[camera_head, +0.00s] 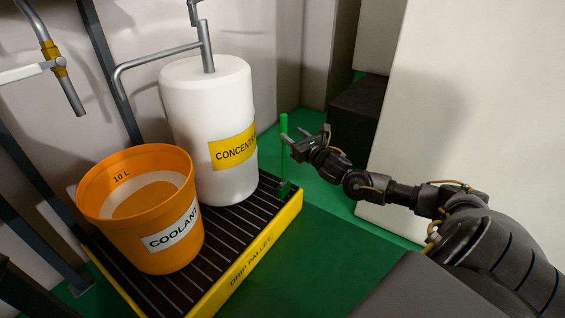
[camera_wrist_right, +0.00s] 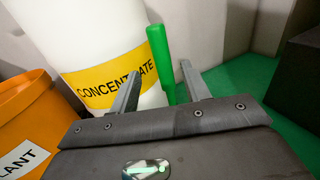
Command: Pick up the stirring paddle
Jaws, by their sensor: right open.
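The stirring paddle (camera_head: 284,123) shows as a thin green upright rod at the right corner of the drip pallet. Its lower end goes down to a small dark green piece (camera_head: 284,188) on the pallet. My right gripper (camera_head: 291,138) is open beside the upper part of the rod, coming from the right. In the right wrist view, the paddle's green handle (camera_wrist_right: 160,48) rises between the two spread fingers (camera_wrist_right: 161,72). I cannot tell whether a finger touches it. My left gripper is not in view.
The yellow-edged drip pallet (camera_head: 246,259) carries an orange coolant bucket (camera_head: 113,232) and a white concentrate drum (camera_head: 205,105) with a grey pump pipe. A dark box (camera_head: 357,112) stands behind my right gripper. A pale panel (camera_head: 462,100) stands at right. Green floor lies between.

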